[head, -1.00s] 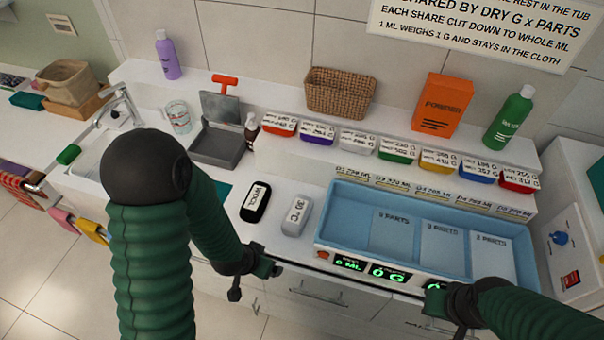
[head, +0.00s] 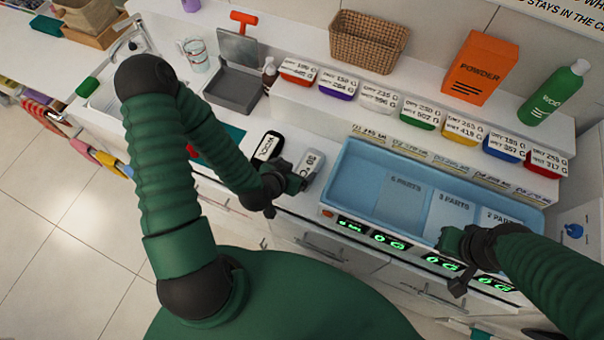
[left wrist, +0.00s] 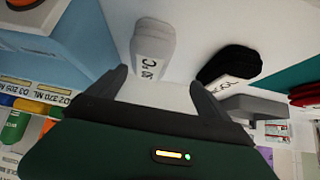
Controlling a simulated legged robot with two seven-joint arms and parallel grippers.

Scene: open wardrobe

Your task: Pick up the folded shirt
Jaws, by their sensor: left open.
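A red item, perhaps folded cloth, shows in the left wrist view (left wrist: 306,95) by a teal surface (left wrist: 290,70). In the head view my left arm mostly hides it, and I cannot tell whether it is a shirt. My left gripper (head: 298,178) is open at the counter's front, by a pale grey item (head: 313,162) labelled 30 °C. In the left wrist view that item (left wrist: 153,48) lies ahead of the spread, empty fingers (left wrist: 158,90). A black item labelled WOOL (head: 267,147) lies beside it. My right gripper (head: 452,242) is over the blue tray's front edge; its jaws are unclear.
The blue tray (head: 365,180) with part labels and green displays fills the counter's right. Several labelled bins (head: 422,115) line the ledge behind. A basket (head: 369,42), orange powder box (head: 482,68) and green bottle (head: 556,95) stand at the back.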

